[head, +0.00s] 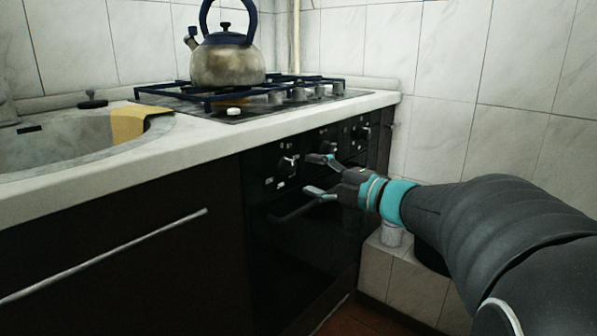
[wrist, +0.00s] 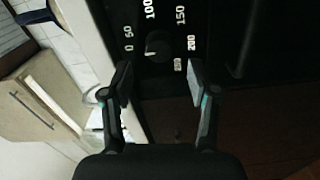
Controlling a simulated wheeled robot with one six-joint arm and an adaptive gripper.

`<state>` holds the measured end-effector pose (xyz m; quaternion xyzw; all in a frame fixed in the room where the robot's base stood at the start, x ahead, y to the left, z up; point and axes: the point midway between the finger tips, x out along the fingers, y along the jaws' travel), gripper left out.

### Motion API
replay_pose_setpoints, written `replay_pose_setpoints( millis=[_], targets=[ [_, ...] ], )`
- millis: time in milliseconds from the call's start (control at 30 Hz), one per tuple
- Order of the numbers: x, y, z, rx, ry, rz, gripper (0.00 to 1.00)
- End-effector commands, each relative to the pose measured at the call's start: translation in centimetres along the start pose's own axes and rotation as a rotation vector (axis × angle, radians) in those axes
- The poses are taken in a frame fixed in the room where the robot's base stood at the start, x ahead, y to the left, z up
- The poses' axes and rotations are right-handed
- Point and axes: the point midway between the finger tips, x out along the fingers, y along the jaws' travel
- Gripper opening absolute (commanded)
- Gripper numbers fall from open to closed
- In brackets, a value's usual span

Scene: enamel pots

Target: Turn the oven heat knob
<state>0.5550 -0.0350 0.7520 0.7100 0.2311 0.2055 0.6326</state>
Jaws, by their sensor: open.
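The oven heat knob (wrist: 157,46) is a round black dial in the wrist view, ringed by white numbers from 0 to 250. It sits on the black oven front (head: 300,235). In the head view, a knob (head: 287,163) with white marks shows just left of my fingertips; it looks like the same one. My gripper (head: 314,175) is open and empty, with its fingers spread. In the wrist view my gripper (wrist: 160,78) has one finger on either side, with the knob ahead between their lines. I see no contact with the knob.
Two more knobs (head: 327,147) (head: 363,132) run along the panel to the right. A dark bar handle (head: 290,211) lies below. The countertop edge (head: 215,147) juts above. A kettle (head: 228,60) stands on the gas hob. A tiled ledge (head: 390,268) is at right.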

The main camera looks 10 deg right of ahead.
Motion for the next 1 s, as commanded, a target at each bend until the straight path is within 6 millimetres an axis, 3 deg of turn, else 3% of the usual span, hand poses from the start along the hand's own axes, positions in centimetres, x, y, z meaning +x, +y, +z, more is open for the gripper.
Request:
replay_pose_setpoints(
  millis=[200,400,900,1000],
  targets=[
    [-4.0,0.0,0.0,-0.001,-0.004,0.001,0.60],
    [-6.1,0.0,0.0,0.000,-0.001,0.000,0.60],
    [-6.7,0.0,-0.1,0.004,0.002,0.000,0.60],
    [-6.7,-0.3,0.8,0.020,-0.038,-0.013,0.60]
  ],
)
